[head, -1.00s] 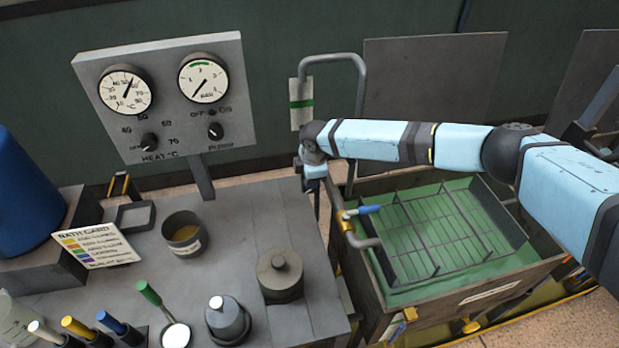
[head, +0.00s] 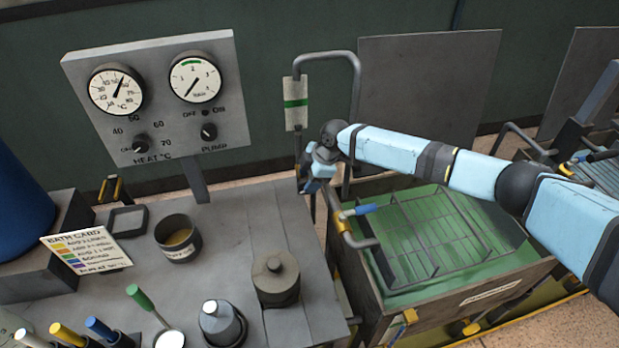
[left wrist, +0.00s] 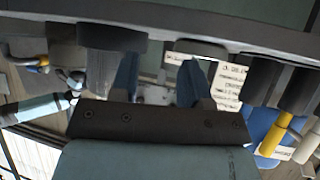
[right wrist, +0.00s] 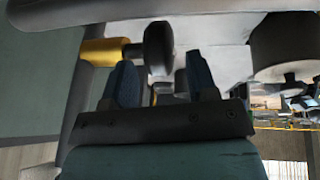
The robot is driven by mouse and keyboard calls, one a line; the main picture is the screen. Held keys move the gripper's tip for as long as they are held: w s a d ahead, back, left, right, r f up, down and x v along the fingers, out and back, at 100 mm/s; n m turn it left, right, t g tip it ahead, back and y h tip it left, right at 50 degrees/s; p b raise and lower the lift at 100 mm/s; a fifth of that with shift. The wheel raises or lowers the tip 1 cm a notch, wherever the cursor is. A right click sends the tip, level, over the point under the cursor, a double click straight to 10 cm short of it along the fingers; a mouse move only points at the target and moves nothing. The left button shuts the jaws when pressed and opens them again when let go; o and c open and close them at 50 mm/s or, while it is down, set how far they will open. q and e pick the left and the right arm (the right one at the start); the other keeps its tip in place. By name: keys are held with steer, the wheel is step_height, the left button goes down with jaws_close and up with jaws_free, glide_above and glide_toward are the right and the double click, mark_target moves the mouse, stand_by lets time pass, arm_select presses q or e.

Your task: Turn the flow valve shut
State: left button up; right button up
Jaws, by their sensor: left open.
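A dark round knob on a yellow fitting (right wrist: 105,50) shows in the right wrist view; I take the knob (right wrist: 158,42) to be the flow valve. My right gripper (right wrist: 160,75) is open, with the knob just beyond and between its fingertips. I see a gap on the right side; whether anything touches is unclear. In the head view my right gripper (head: 318,168) is beside the grey riser pipe (head: 357,85), and the knob is hidden there. My left gripper (left wrist: 157,75) is open and empty in the left wrist view, outside the head view.
A blue-handled tap (head: 358,211) sits on the tank (head: 480,292) below the right gripper. A green-banded card (head: 296,103) hangs by the riser pipe. The gauge panel (head: 155,95) stands left. A lidded grey pot (head: 275,280) and other pots stand on the bench.

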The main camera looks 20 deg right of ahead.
steer(key=p+v, duration=0.3)
steer(key=v, duration=0.9)
steer(key=shift+p, duration=0.35)
